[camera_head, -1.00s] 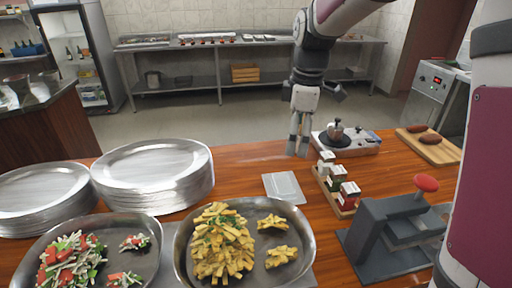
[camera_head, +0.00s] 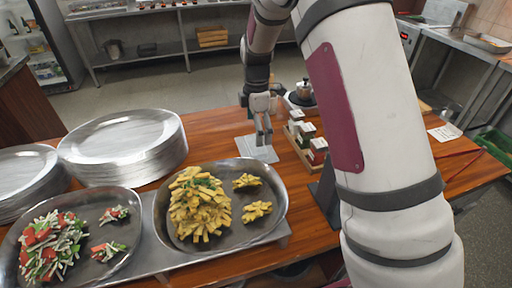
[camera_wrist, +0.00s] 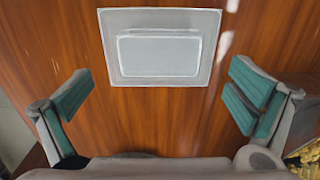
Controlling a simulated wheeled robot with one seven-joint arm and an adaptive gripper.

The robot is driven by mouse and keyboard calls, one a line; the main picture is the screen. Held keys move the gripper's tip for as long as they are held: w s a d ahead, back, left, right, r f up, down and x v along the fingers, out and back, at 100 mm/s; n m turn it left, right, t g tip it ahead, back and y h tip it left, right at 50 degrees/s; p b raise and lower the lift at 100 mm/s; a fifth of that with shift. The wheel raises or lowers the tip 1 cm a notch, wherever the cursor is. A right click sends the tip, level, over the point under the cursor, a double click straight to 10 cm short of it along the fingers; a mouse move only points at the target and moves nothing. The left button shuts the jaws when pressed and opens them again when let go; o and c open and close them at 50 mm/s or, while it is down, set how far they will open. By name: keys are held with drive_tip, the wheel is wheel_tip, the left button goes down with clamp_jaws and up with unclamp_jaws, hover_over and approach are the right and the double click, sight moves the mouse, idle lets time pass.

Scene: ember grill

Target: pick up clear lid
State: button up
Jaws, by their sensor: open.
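The clear lid (camera_wrist: 160,54) lies flat on the wooden table, a pale rectangle with a raised middle. In the head view the lid (camera_head: 256,150) is behind the pan of yellow sticks, partly covered by my fingers. My gripper (camera_head: 264,138) points down just over it. In the wrist view my gripper (camera_wrist: 160,103) is open and empty, its teal pads spread wider than the lid. The lid is ahead of the pads, in the upper middle of the picture. The gap in height cannot be told exactly.
A pan of yellow sticks (camera_head: 278,212) is in front of the lid. Plate stacks (camera_head: 125,165) stand to the left. A wooden tray (camera_head: 297,150) of small boxes is close on the right. My arm hides much of the right side of the table.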

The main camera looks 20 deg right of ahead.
drive_tip(key=shift+a+f+p, duration=0.1)
drive_tip(key=shift+f+p, duration=0.5)
drive_tip(key=shift+f, duration=2.1)
drive_tip(key=c, duration=0.7)
